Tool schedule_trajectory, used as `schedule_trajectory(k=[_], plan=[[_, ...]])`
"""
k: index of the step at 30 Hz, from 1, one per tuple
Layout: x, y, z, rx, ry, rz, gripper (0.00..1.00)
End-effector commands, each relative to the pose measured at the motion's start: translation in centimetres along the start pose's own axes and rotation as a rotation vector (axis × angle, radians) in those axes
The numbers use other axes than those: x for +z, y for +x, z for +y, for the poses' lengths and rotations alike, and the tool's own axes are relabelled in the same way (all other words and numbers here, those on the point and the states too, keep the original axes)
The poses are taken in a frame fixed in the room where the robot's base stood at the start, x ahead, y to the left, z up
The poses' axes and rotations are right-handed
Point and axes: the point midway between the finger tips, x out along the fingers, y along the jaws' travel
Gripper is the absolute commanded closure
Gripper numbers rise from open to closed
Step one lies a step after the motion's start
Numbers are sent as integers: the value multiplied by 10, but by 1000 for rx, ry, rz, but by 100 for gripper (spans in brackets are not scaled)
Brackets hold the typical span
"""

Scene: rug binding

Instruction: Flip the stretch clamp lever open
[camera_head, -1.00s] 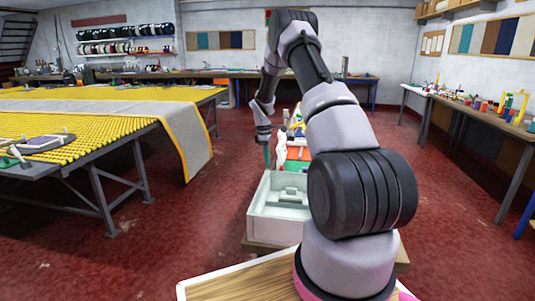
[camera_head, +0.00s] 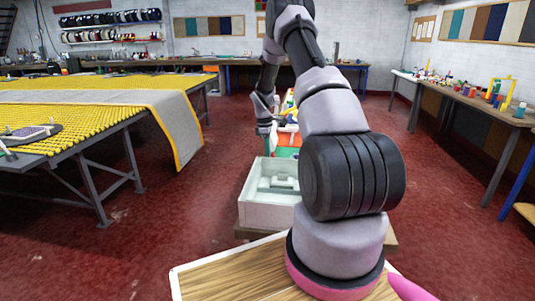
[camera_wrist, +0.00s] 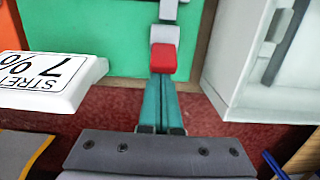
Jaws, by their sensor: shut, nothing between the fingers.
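In the wrist view, my gripper (camera_wrist: 163,75) has its two teal fingers pressed together and empty. Their tips are at the red end (camera_wrist: 163,57) of a grey metal lever (camera_wrist: 167,12), over a green surface (camera_wrist: 110,50). I cannot tell whether they touch the red end. A white plate (camera_wrist: 50,80) printed "STRE… 7%" is left of the fingers. In the head view, my gripper (camera_head: 270,145) points down behind the white box, and the clamp is too small and hidden to make out.
An open white box (camera_head: 262,214) stands close in front of the gripper, and its wall (camera_wrist: 225,60) is at the right in the wrist view. A table with yellow slats (camera_head: 75,130) and a hanging grey rug (camera_head: 178,125) is at left. Red floor (camera_head: 190,220) is clear between.

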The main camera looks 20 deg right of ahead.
Motion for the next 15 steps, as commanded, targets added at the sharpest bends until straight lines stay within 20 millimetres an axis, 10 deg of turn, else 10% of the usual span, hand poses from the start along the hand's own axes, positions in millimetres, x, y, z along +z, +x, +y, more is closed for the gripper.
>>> schedule_trajectory(k=[15], plan=[[23,-7,0,-2,11,273,100]])
